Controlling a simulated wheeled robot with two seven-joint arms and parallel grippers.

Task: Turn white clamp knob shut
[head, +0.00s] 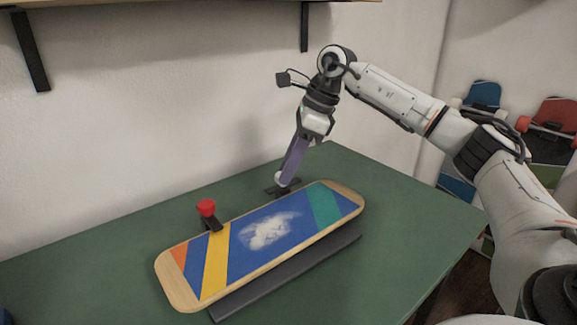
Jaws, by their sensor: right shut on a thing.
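The white clamp knob (281,178) sits at the back edge of the skateboard deck, on a dark clamp (284,189). My right gripper (284,173) reaches down from above and is shut on the white knob, partly hiding it. The deck (265,240) lies at a slant, with orange, yellow, blue and teal bands and a white cloudy patch. A red clamp knob (206,208) stands on a second dark clamp at the deck's back left. My left gripper is not in view.
The deck rests over a dark bar (290,272) on a green table (405,215). A shelf with black brackets (30,50) hangs on the wall above. Skateboards (483,95) stand at the far right. The table's left and right parts are mostly clear.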

